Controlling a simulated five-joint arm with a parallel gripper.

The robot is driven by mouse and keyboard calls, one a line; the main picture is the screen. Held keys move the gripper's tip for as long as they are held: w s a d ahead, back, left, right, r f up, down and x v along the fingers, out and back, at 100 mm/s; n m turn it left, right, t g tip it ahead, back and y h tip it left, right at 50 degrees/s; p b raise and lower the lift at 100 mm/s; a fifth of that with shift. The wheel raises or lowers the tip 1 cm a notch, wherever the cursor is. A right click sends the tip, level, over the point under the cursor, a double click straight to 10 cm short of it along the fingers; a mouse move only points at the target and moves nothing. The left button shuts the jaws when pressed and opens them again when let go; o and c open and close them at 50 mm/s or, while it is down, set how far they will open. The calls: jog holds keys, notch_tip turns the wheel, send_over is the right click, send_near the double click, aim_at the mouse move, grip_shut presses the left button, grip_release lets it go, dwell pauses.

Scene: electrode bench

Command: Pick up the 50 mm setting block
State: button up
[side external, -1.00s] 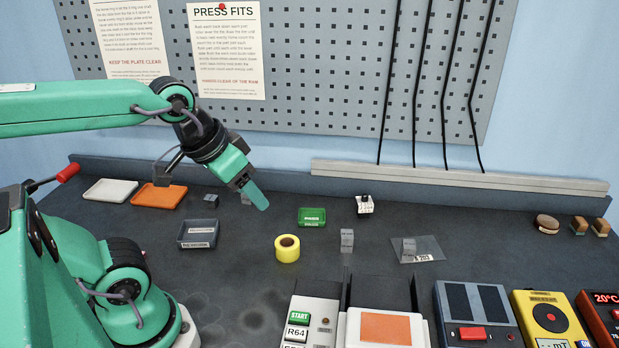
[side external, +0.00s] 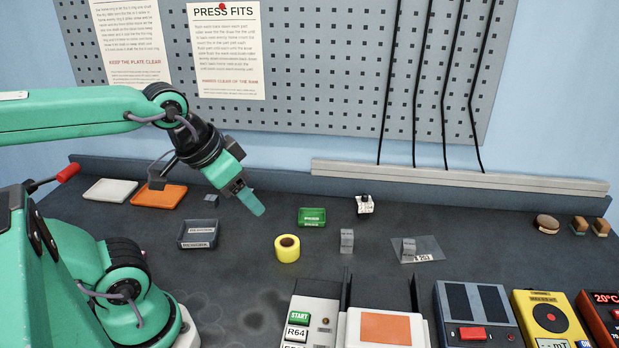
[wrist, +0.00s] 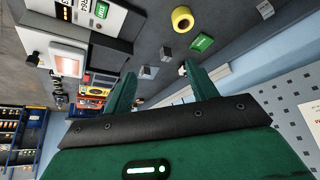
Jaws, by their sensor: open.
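Several small grey blocks are in view, and I cannot read a size on any, so I cannot tell which is the 50 mm one. An upright grey block (side external: 347,240) stands mid-bench and also shows in the wrist view (wrist: 165,54). Another grey block (side external: 409,246) stands on a clear labelled sheet (side external: 430,246); it shows in the wrist view (wrist: 147,72) too. A smaller grey block (side external: 211,198) lies at the back left. My gripper (side external: 252,203) is above the bench, left of the upright block and apart from it. Its jaws (wrist: 160,84) are open and empty.
A dark tray (side external: 198,234) is below left of my gripper. The press (side external: 385,328) and instruments (side external: 477,316) line the front right.

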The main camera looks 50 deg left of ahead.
jog(key=shift+w, duration=0.1)
jog(key=m+g, duration=0.5)
jog(key=m, duration=0.2)
send_over(347, 234)
jog(key=f, duration=1.4)
jog(key=shift+s+a, duration=0.15)
jog(key=shift+s, duration=0.2)
jog(key=shift+w+f+m+g, duration=0.3)
jog(key=shift+w+f+m, duration=0.1)
jog(key=shift+f, duration=0.3)
jog(key=shift+f, duration=3.85)
grip_shut()
jog(key=shift+r, duration=0.1)
